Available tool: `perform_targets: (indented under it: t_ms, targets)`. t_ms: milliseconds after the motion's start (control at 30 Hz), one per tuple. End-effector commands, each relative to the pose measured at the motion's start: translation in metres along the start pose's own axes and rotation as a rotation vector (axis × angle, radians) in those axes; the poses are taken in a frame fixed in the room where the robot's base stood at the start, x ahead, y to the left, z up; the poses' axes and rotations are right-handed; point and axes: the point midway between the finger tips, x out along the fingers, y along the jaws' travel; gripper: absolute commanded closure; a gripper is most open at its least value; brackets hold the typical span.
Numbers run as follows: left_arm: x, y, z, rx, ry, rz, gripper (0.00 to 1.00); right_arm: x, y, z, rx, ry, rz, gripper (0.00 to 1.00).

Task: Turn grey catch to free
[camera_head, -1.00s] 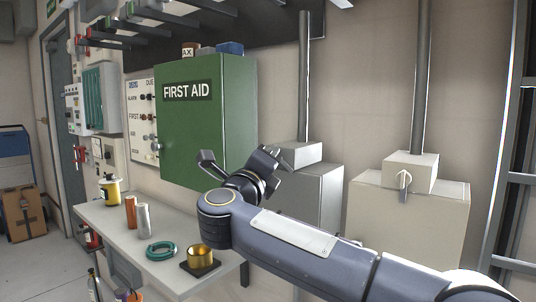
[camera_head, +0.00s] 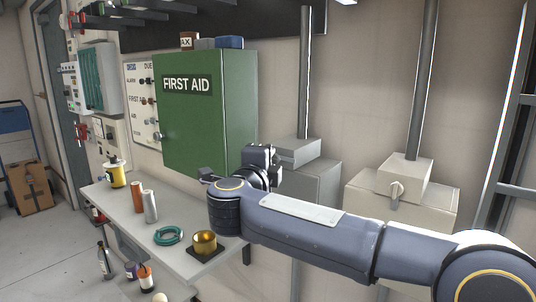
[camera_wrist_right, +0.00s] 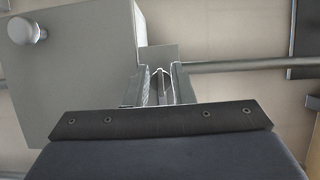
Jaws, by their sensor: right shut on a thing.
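The grey box (camera_head: 314,183) stands against the wall, with a smaller grey box (camera_head: 298,151) and a pipe above it. My right gripper (camera_head: 262,158) is in front of its left side. In the right wrist view the fingers (camera_wrist_right: 161,74) are close together at the small box (camera_wrist_right: 160,56), shut on a narrow grey piece, the grey catch (camera_wrist_right: 161,88). Most of the catch is hidden between the fingers, so its angle is hard to tell. In the head view my arm hides it. My left gripper is not in view.
A green first aid cabinet (camera_head: 205,115) hangs just left of my right gripper. A beige box (camera_head: 400,208) with a pale lever (camera_head: 397,190) stands to the right. The shelf (camera_head: 122,208) below holds cans, a teal coil (camera_head: 168,235) and a brass cup (camera_head: 205,242).

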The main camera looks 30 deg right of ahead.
Motion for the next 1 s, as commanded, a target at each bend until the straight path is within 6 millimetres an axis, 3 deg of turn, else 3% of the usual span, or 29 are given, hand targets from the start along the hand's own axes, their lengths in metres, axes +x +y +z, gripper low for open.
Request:
perform_targets:
  t_ms: [433, 467, 600, 867, 1000]
  targets:
    - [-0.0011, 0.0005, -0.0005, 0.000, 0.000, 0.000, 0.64, -0.0001, 0.0017, 0.0007, -0.012, -0.001, 0.006, 1.00]
    - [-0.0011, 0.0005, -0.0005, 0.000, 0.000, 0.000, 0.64, -0.0001, 0.0018, 0.0007, -0.011, -0.001, 0.006, 0.77]
    - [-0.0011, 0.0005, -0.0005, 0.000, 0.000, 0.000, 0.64, -0.0001, 0.0013, 0.0006, -0.011, -0.001, 0.005, 0.59]
    - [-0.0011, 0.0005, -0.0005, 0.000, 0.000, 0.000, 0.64, -0.0003, 0.0006, 0.0003, -0.009, -0.001, 0.004, 0.57]
    - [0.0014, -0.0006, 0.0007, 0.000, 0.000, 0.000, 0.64, -0.0098, 0.0009, 0.0010, -0.008, -0.004, 0.002, 0.57]
